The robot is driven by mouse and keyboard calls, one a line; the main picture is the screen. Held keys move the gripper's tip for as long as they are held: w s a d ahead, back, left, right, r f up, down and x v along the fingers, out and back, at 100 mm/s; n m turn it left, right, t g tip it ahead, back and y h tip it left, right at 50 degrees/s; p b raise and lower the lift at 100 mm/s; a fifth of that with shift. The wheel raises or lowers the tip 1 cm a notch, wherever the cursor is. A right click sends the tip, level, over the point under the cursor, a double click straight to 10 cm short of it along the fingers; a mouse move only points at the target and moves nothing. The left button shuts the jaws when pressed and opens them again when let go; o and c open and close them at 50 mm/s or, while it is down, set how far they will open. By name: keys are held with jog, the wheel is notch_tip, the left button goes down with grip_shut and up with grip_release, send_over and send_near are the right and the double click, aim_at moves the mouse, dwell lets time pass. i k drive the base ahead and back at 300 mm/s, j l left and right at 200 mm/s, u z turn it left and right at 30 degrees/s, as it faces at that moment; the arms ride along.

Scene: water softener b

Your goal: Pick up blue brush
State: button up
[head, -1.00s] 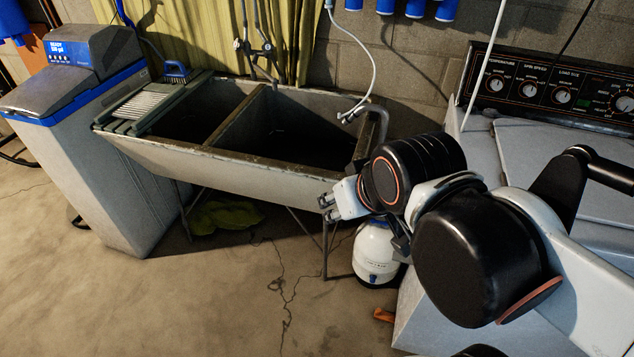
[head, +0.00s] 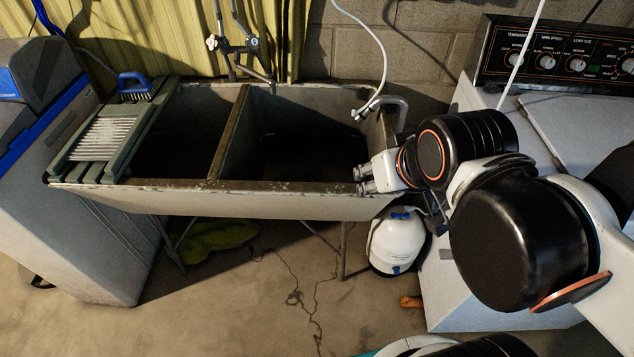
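The blue brush (head: 134,87) stands at the back left corner of the double sink (head: 250,200), behind the washboard. Its blue handle is up and its bristles are down. My gripper (head: 362,180) is at the sink's front right rim, far to the right of the brush. Its fingers point left and look a little apart, with nothing seen between them. The gripper is small in view.
A ribbed washboard (head: 103,138) lies over the sink's left end. A faucet (head: 240,45) rises behind the sink's divider. A water softener (head: 75,215) stands at left, a washing machine (head: 480,265) at right. A white tank (head: 397,240) is below my gripper.

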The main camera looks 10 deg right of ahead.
aim_at(144, 88)
jog(key=i+j, duration=0.2)
jog(key=j, duration=0.15)
jog(key=i+j, duration=0.2)
jog(key=j, duration=0.2)
jog(key=i+j, duration=0.45)
jog(key=j, duration=0.25)
jog(key=i+j+z, duration=0.1)
jog(key=j, duration=0.3)
jog(key=i+j, duration=0.5)
jog(key=j, duration=0.25)
